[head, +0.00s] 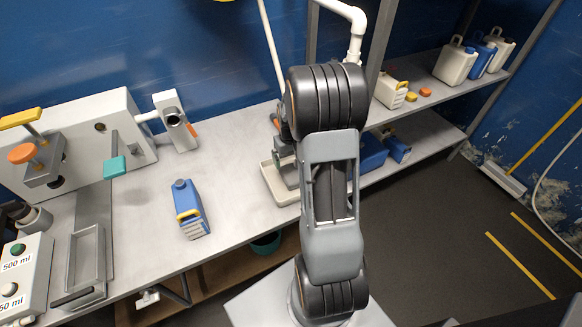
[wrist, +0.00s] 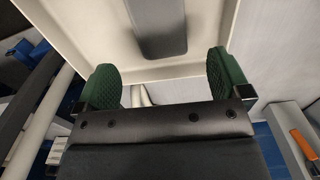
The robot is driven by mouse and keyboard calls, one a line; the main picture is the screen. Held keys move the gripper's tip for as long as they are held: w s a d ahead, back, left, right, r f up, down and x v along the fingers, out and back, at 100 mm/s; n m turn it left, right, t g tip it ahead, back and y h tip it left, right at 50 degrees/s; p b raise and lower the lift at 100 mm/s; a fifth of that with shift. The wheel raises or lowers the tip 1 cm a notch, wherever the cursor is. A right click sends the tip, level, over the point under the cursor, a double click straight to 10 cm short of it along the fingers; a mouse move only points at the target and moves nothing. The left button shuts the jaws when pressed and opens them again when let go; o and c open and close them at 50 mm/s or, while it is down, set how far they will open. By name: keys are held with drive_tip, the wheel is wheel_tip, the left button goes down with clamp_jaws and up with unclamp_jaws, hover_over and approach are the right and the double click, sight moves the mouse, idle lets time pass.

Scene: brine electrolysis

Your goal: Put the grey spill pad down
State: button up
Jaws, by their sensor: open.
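In the wrist view, my gripper (wrist: 166,76) has its two green ribbed pads wide apart with nothing between them. A flat grey piece (wrist: 148,30), which looks like the spill pad, lies in a pale tray (wrist: 215,28) beyond the fingertips. The gripper is apart from it in the picture; the height gap cannot be told. In the head view, the pale tray (head: 284,199) stands at the right end of the bench. My arm hides much of the tray there, and a grey shape over it cannot be clearly made out.
A blue jug (head: 188,212) with a yellow handle stands on the bench (head: 150,195) left of the tray, with clear bench around it. A grey box with valves (head: 85,140) stands at the left. Shelves (head: 432,95) with several jugs stand to the right.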

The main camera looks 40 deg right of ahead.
sight(291, 172)
drive_tip(key=s+a+r+n+t, duration=0.1)
drive_tip(key=s+a+r, duration=0.3)
drive_tip(key=a+r, duration=0.6)
drive_tip(key=s+a+r+t, duration=0.1)
drive_tip(key=s+a+r, duration=0.1)
drive_tip(key=s+a, duration=0.2)
drive_tip(key=s+a+r+n+t, duration=0.1)
drive_tip(key=s+a+r, duration=0.1)
drive_tip(key=s+a, duration=0.2)
drive_tip(key=shift+s+r, duration=0.3)
drive_tip(key=shift+s, duration=0.45)
drive_tip(key=shift+r+t+p, duration=0.3)
drive_tip(key=shift+r+p, duration=0.95)
drive_tip(key=shift+r, duration=0.25)
